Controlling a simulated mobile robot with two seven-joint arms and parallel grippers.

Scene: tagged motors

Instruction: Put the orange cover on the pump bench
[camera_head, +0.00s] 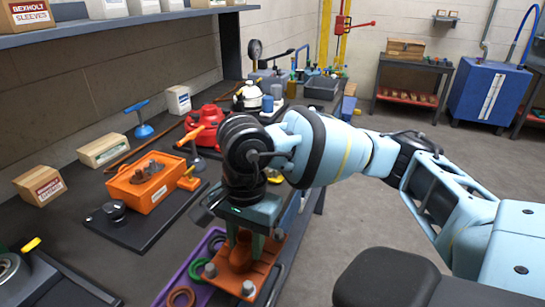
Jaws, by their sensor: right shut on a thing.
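My right gripper (246,232), with grey-green fingers, is shut on the raised middle of a rust-orange cover (212,275). The cover is a flat plate with grey bolt-like knobs at its corners. It is over or beside a purple tray (170,283) at the near edge of the dark workbench (148,258); whether it touches the tray is hard to tell. My fingers hide part of its middle. Which bench is the pump bench I cannot tell. My left gripper is not in view.
A red pump-like unit (207,118) stands behind my arm. Small boxes (104,150) lie at the bench's back, under a shelf (80,29). Green and brown rings lie in the purple tray. Open floor and a blue cabinet (490,92) are at the right.

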